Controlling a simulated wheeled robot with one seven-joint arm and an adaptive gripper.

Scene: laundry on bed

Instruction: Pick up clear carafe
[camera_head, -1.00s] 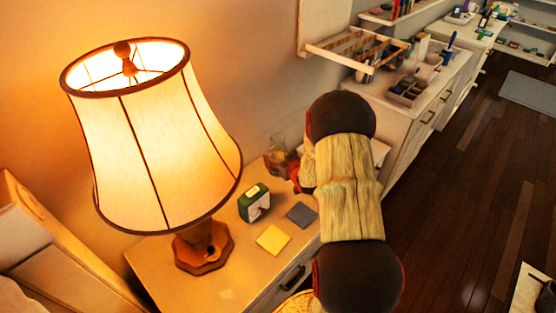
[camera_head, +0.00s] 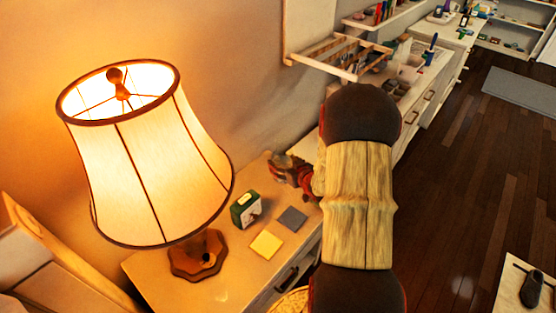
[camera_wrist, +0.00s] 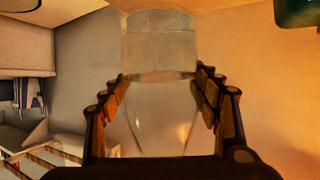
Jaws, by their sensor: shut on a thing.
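The clear carafe (camera_wrist: 160,50) is between the two fingers of my gripper (camera_wrist: 160,90) in the wrist view. Its see-through body runs from the top of that picture down between the fingers. My gripper is shut on it, with a finger against each side. In the head view my gripper (camera_head: 300,175) is at the back of the nightstand, partly behind my own arm. The carafe (camera_head: 279,163) is hard to make out there. I cannot tell whether it touches the nightstand top.
A lit lamp (camera_head: 150,165) stands on the nightstand (camera_head: 220,285) at left. A green clock (camera_head: 246,208), a yellow note (camera_head: 265,245) and a grey note (camera_head: 292,219) lie near the gripper. A wooden rack (camera_head: 335,55) and a dresser (camera_head: 425,90) are behind. Open floor is at right.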

